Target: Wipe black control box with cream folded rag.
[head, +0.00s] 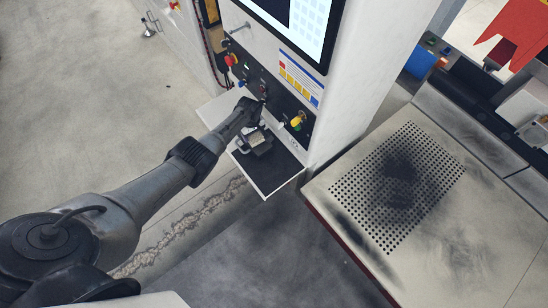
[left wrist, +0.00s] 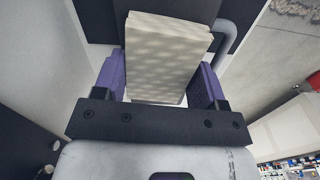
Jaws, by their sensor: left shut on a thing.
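The cream folded rag (left wrist: 165,55) is a thick, textured pad between the two purple fingers of my left gripper (left wrist: 162,85). The gripper is shut on it. In the head view my left gripper (head: 256,142) is low over the dark shelf, and I cannot tell whether the rag touches anything. A black control box face (head: 272,92) with red, yellow and other knobs is on the white cabinet just behind my left wrist, which hides part of it. A dark surface fills the top of the left wrist view behind the rag. My right gripper is not in view.
The dark shelf (head: 270,175) with pale edges juts from the cabinet below the knobs. A screen (head: 298,22) is above. A sooty perforated table (head: 450,240) stands to the right. A grey curved bar (left wrist: 229,40) lies close beside the rag. Bare floor (head: 90,100) is open at left.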

